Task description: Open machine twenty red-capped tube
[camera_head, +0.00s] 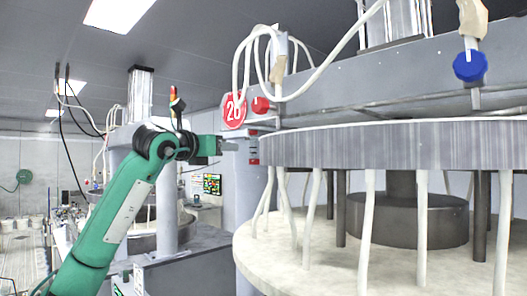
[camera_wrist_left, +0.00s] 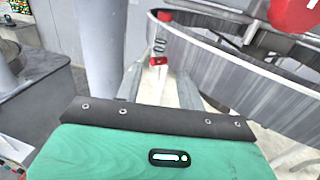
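Machine twenty carries a round red sign (camera_head: 234,110) with "20" on it, beside a round red cap (camera_head: 261,105) below white hoses. Lower down, a small red part (camera_head: 253,161) sits near the edge of the platen. In the left wrist view, a red block (camera_wrist_left: 158,62) hangs under a coiled piece, with another red piece (camera_wrist_left: 165,16) above it. My left gripper (camera_head: 228,145) is level with these parts, at their left in the head view. In the left wrist view its two grey fingers (camera_wrist_left: 159,84) are apart, with the red block beyond them. Contact is not visible. My right gripper does not show.
The large round grey platen (camera_head: 390,146) and its pale lower disc (camera_head: 330,262) fill the right side. A blue cap (camera_head: 470,66) hangs at the upper right. A grey column (camera_wrist_left: 100,45) stands left of my left gripper. Another machine stands behind my arm.

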